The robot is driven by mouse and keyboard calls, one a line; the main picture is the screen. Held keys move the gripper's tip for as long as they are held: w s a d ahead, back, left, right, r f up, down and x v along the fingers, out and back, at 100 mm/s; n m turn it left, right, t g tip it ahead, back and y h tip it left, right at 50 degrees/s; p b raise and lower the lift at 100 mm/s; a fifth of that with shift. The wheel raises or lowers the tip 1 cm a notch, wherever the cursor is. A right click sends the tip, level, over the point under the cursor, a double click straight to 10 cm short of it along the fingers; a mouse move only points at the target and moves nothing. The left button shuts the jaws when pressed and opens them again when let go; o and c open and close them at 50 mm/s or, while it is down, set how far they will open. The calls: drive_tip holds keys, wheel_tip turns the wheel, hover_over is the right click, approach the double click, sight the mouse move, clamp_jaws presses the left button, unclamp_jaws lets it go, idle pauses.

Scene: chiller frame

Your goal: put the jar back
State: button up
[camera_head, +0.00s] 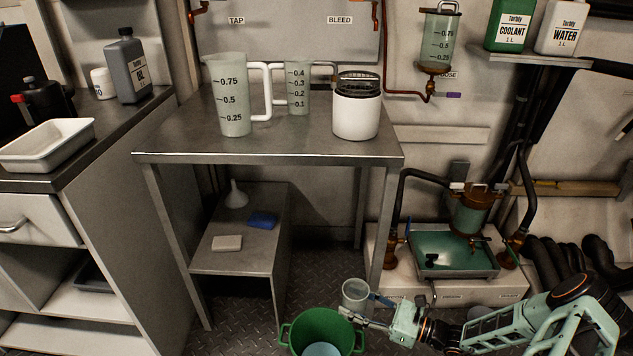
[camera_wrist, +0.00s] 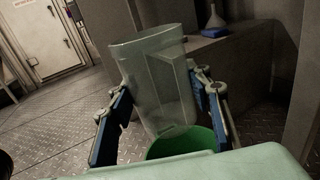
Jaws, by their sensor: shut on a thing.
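My gripper (camera_head: 362,314) is shut on a clear jar (camera_head: 355,291), low at the bottom centre of the head view. In the wrist view the jar (camera_wrist: 158,80) stands between the two fingers, roughly upright with a slight tilt, and looks empty. My gripper's fingers (camera_wrist: 160,112) lie on either side of it. The jar is above or beside the rim of a green bucket (camera_head: 287,335); I cannot tell exactly how far over it is. The bucket (camera_wrist: 190,143) shows behind and below the jar, and something pale is inside it.
A steel table (camera_head: 180,142) carries a large measuring jug (camera_head: 231,112), a smaller jug (camera_head: 298,90) and a white canister (camera_head: 356,115). A low shelf unit (camera_head: 225,265) holds a funnel (camera_head: 235,195), a blue cloth (camera_head: 262,221) and a pale block (camera_head: 227,243).

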drive_tip(key=d+r+m+t+h+p, duration=0.1)
drive_tip(key=r+m+t+h+p, duration=0.2)
drive_tip(key=r+p, duration=1.6)
drive_tip(key=d+r+m+t+h+p, duration=0.2)
drive_tip(key=r+p, duration=1.8)
drive_tip(key=r, duration=2)
drive_tip(key=shift+d+m+t+h, duration=0.25)
drive_tip(key=shift+m+t+h, duration=0.75)
drive_tip(key=shift+t+h, duration=0.3)
drive_tip(key=shift+a, duration=0.1)
